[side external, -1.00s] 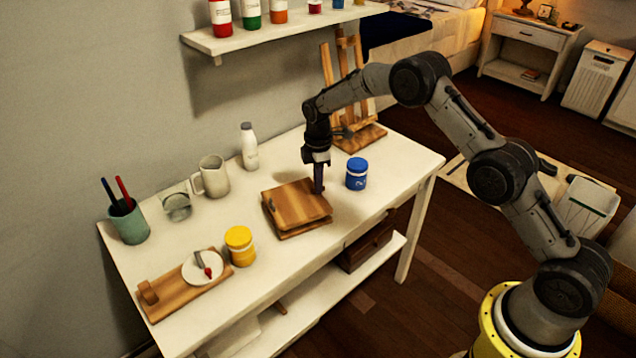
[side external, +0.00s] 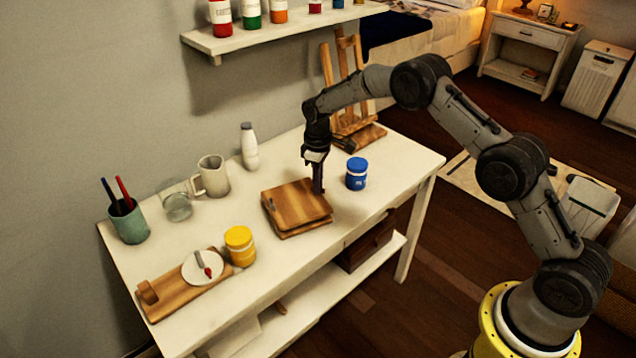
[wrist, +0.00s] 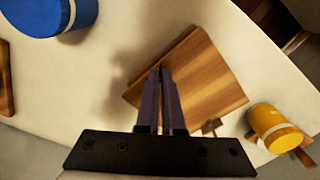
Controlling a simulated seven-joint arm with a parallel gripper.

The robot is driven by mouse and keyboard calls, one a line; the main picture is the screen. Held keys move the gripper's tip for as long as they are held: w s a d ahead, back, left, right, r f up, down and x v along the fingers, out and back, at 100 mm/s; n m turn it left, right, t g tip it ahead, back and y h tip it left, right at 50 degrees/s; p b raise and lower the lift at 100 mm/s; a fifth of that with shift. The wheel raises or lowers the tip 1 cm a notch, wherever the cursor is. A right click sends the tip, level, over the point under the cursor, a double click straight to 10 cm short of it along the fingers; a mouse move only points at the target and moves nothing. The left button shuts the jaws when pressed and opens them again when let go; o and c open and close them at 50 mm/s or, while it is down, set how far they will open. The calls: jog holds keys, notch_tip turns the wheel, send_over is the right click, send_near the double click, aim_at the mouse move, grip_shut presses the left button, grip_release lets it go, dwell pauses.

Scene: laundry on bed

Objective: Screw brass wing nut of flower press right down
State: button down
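The flower press (side external: 297,203) is a pair of flat square wooden boards, one over the other, lying on the white table. It also shows in the wrist view (wrist: 200,80). My gripper (side external: 318,191) points down at the press's right corner in the side view. In the wrist view my gripper's fingertips (wrist: 160,72) lie close together over one edge of the press, with a thin dark gap between the fingers. No brass wing nut is distinguishable at the fingertips, and what lies between them is hidden. A small fitting (wrist: 211,127) shows at another edge of the press.
A blue jar (side external: 357,174) stands just right of my gripper. A yellow jar (side external: 240,246) stands front left of the press. A mug (side external: 212,176), a white bottle (side external: 249,147) and an easel (side external: 350,90) are behind. Bare tabletop (side external: 375,215) lies front right.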

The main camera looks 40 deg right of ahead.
jog(key=m, duration=0.6)
jog(key=shift+w+r+m, duration=0.1)
jog(key=shift+r+m, duration=0.05)
jog(key=shift+m, duration=0.15)
jog(key=m, duration=1.1)
jog(key=shift+m, duration=0.3)
jog(key=m, duration=0.5)
jog(key=shift+m, duration=0.4)
dwell(0.3)
jog(key=c, duration=1)
grip_release()
jog(key=shift+c, duration=0.2)
notch_tip(320, 180, up, 14)
